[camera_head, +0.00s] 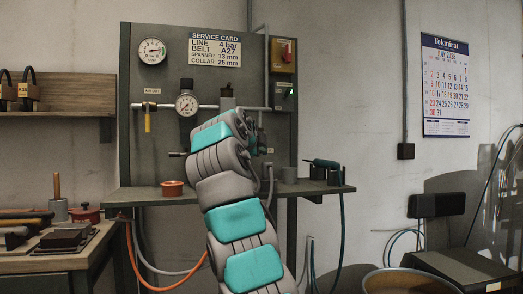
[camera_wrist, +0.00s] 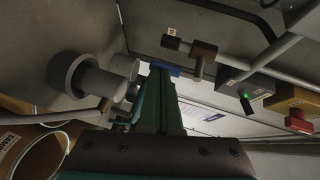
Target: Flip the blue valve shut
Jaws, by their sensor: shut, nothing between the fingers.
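My gripper (camera_wrist: 162,85) reaches up the middle of the wrist view with its teal fingers closed together and nothing between them. A small blue piece (camera_wrist: 166,68), which looks like the blue valve's handle, shows just beyond the fingertips. I cannot tell whether the fingers touch it, and most of it is hidden behind them. In the head view my arm covers that part of the panel, so the blue valve cannot be made out there.
The dark panel (camera_head: 165,65) carries a gauge (camera_head: 187,104), a yellow-handled valve (camera_head: 147,121) and a yellow switch box (camera_head: 283,54). A grey box with a green light (camera_wrist: 245,97) shows in the wrist view.

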